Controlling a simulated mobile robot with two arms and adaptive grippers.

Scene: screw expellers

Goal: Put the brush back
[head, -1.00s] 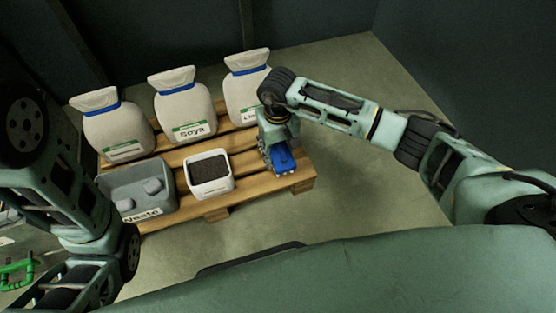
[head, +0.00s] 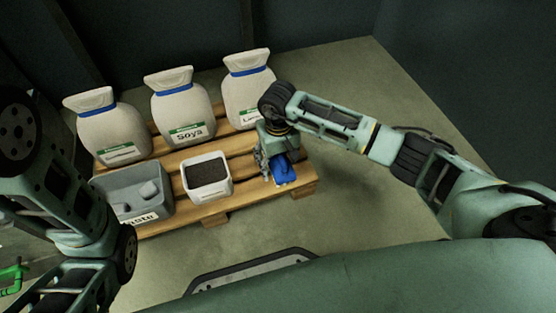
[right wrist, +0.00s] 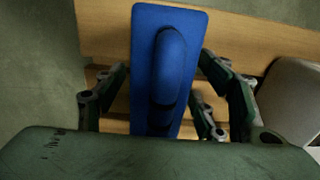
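The blue brush (head: 284,172) is at the front right corner of the wooden pallet (head: 215,216), beside the white bin. In the right wrist view the brush (right wrist: 170,75) shows its flat blue back and raised handle, lengthwise between my fingers. My right gripper (head: 276,168) points down over it; in the right wrist view the gripper (right wrist: 165,95) has its fingers spread on both sides of the brush, with a gap at the left. Whether the right finger touches its edge I cannot tell. My left arm shows at the left, but its gripper is out of view.
A white bin (head: 231,185) of dark grains and a grey waste bin (head: 172,208) with pale lumps stand left of the brush. Three white sacks, including the Soya sack (head: 182,108), stand along the back. The floor (head: 350,200) to the right is clear.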

